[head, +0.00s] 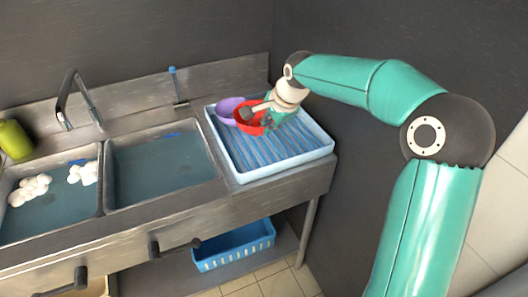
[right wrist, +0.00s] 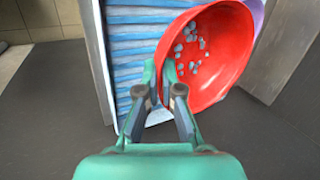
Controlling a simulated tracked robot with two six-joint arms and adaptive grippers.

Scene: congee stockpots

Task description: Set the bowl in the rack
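A red bowl (head: 249,117) is at the back left of the white-rimmed rack tray (head: 243,178) with blue slats. It is tilted, and its inside with pale specks faces the right wrist view (right wrist: 212,58). My right gripper (head: 262,112) is at the bowl from the right; in the right wrist view (right wrist: 159,72) its two fingers are close together on either side of the bowl's near rim and look shut on it. Whether the bowl's underside touches the slats is hidden. My left gripper is in neither view.
A purple bowl (head: 226,109) stands just behind and left of the red one. Two sink basins (head: 160,168) lie to the left, one with white items (head: 30,188), below a faucet (head: 68,90). The tray's front and right slats are clear. A dark wall closes the back.

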